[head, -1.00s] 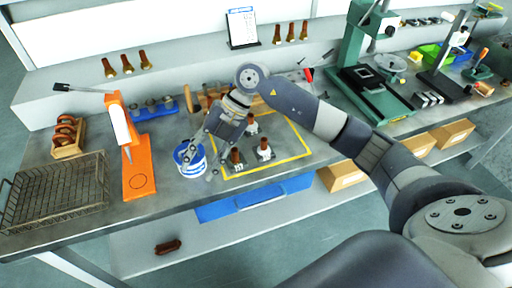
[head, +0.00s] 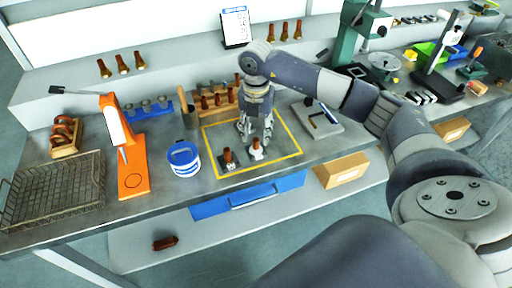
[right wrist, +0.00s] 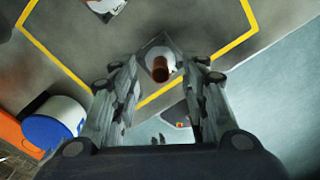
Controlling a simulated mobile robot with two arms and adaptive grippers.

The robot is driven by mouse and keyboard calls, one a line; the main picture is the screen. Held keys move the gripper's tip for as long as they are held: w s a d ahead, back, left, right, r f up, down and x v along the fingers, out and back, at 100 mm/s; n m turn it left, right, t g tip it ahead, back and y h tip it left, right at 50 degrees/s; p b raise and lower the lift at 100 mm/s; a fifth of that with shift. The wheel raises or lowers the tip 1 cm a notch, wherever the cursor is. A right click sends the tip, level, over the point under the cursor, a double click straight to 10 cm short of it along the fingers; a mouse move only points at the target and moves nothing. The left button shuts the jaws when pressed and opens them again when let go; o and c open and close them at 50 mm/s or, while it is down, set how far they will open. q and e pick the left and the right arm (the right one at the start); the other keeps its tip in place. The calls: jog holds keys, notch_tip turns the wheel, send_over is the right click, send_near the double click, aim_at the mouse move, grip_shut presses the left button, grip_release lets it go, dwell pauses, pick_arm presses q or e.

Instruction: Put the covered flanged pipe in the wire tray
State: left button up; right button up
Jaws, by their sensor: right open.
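The wire tray (head: 101,185), a dark mesh basket, stands empty at the left end of the bench. Inside the yellow taped frame, a brown-topped flanged piece (head: 228,159) stands on a square base, beside a white-flanged piece (head: 257,153). I cannot tell which is the covered flanged pipe. In the right wrist view a brown-topped flanged piece (right wrist: 160,69) shows between the open fingers (right wrist: 162,85), not gripped. My left gripper is out of view.
A blue-and-white mug (head: 184,161) and an orange stand (head: 135,160) lie between the taped frame and the tray. A wooden rack with brown pieces (head: 208,101) stands behind the frame. A blue drawer (head: 245,194) hangs under the bench front.

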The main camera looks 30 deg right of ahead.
aim_at(256, 139)
jog(key=shift+s+a+f+p, duration=0.1)
jog(key=shift+f+p, duration=0.2)
jog(key=shift+f, duration=0.7)
jog(key=shift+s+a+f+p, duration=0.1)
jog(key=shift+f+p, duration=0.2)
jog(key=shift+f, duration=0.7)
grip_shut()
jog(key=shift+r, duration=0.1)
jog(key=shift+r, duration=0.1)
